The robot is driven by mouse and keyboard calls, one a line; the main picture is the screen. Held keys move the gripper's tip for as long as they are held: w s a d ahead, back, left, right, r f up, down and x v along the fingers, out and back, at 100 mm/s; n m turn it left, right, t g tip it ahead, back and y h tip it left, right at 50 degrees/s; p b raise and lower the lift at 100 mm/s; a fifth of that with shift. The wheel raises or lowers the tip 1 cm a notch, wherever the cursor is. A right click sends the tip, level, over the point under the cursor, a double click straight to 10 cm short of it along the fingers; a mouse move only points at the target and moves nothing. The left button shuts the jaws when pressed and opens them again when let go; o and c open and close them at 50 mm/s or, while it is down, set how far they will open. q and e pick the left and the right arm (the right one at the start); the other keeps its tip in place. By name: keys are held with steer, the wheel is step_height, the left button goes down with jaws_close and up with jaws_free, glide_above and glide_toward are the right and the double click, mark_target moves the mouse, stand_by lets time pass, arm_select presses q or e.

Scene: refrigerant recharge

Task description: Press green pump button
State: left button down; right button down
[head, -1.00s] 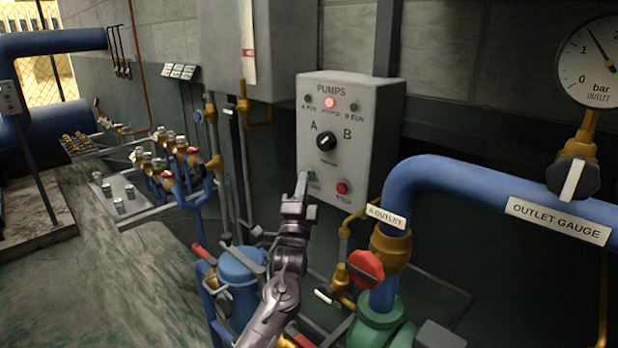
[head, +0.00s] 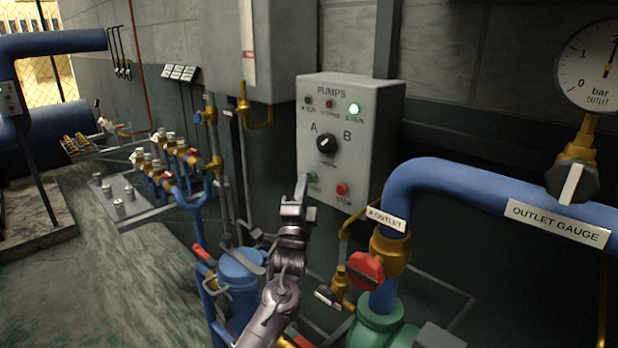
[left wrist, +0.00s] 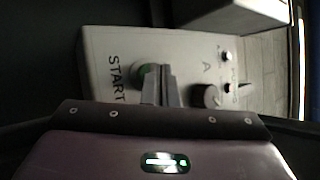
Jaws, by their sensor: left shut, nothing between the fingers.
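The grey PUMPS panel (head: 365,150) hangs on the wall at the centre of the head view. Its green start button (head: 312,177) is at the lower left, beside the red stop button (head: 342,189). My left gripper (head: 302,183) is shut and empty, its fingertips at the green button and seemingly touching it. In the left wrist view the green button (left wrist: 144,69) is partly hidden behind the fingers, beside the word START. The lamp at the upper right, B run (head: 354,108), glows green. The red lamp (head: 329,104) is dim. The black A/B selector (head: 326,143) sits above the buttons. My right gripper is not in view.
A blue outlet pipe (head: 470,182) with a red valve handle (head: 366,269) stands right of the panel. The outlet gauge (head: 592,68) needle points nearly straight up. Blue pipes and brass valves (head: 175,158) are at the left.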

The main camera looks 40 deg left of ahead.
arm_select(q)
steer(key=shift+s, duration=0.5)
steer(key=s, duration=0.1)
steer(key=s+p, duration=0.1)
steer(key=s, duration=0.1)
steer(key=s+p, duration=0.1)
steer(key=s, duration=0.1)
steer(key=shift+a, duration=0.25)
steer(key=shift+f, duration=0.1)
stand_by(0.7)
